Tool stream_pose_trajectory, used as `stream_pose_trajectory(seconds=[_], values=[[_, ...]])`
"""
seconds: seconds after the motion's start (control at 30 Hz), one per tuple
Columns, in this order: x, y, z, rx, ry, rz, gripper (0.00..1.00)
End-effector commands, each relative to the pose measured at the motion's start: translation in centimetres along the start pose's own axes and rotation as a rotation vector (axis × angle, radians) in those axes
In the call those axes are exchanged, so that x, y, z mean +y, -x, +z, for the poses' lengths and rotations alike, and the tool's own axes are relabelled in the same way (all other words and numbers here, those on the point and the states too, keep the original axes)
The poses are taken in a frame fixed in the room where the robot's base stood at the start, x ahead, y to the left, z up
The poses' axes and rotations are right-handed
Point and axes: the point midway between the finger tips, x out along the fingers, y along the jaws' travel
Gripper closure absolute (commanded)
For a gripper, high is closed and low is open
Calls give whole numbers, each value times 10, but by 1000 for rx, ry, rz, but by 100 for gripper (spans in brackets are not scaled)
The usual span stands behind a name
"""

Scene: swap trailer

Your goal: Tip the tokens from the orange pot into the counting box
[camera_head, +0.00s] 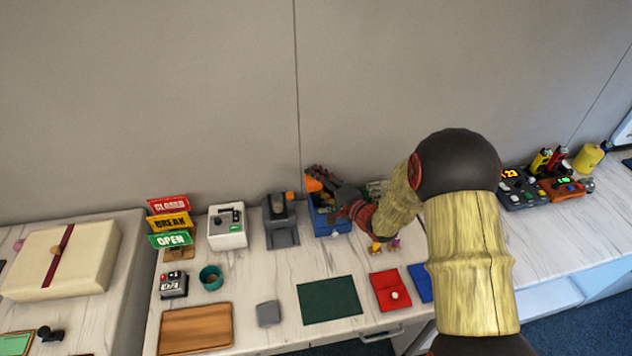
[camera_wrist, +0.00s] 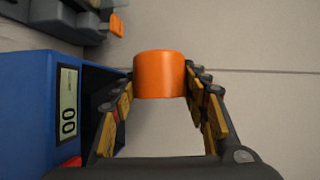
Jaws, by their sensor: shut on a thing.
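The orange pot (camera_wrist: 160,75) is between the two fingers of my gripper (camera_wrist: 160,92), which is shut on it. The pot lies roughly on its side, as the wall seam shows the wrist view turned by about a quarter. Its mouth and any tokens in it are hidden. In the head view the pot (camera_head: 312,184) is just above the blue counting box (camera_head: 332,230), at its back left. In the wrist view the box (camera_wrist: 25,100) fills the left side, with a display that seems to read 00. My gripper (camera_head: 325,182) partly covers the box's opening in the head view.
A dark grey stand (camera_head: 281,228) with an orange part is close left of the box. Further left are a white device (camera_head: 227,226) and coloured signs (camera_head: 170,222). A green mat (camera_head: 328,300) and red mat (camera_head: 389,291) lie in front. The wall is close behind.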

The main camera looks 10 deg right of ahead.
Motion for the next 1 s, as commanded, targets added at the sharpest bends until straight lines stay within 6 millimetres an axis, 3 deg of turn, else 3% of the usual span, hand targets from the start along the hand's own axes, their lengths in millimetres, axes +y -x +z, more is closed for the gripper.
stream_pose_trajectory(seconds=[1.0], values=[[-2, 2, -3, -16, -107, -60, 80]])
